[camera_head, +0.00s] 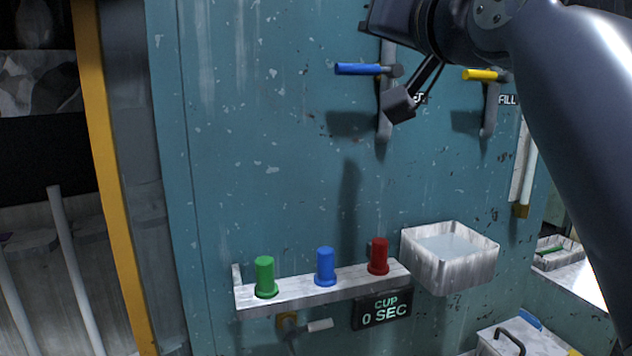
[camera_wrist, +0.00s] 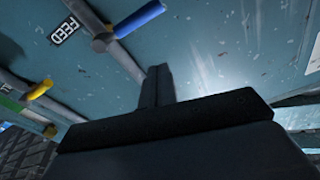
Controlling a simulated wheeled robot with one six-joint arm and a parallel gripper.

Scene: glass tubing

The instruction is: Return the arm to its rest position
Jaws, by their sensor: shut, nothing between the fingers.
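My gripper (camera_head: 399,104) is in the upper right of the head view, in front of the teal wall (camera_head: 270,150). It hangs below the dark wrist of my arm, close to the blue-handled valve, and it is shut and empty. The wrist view shows the dark gripper (camera_wrist: 157,84) in the middle with its fingers together. My arm crosses the right side of the head view and hides part of the wall.
A blue valve handle (camera_head: 358,69) and a yellow one (camera_head: 482,75) stick out beside my gripper. Below, a shelf (camera_head: 300,293) bears green (camera_head: 265,276), blue (camera_head: 325,266) and red (camera_head: 378,256) pieces. A basin (camera_head: 450,270) and timer (camera_head: 382,309) are nearby.

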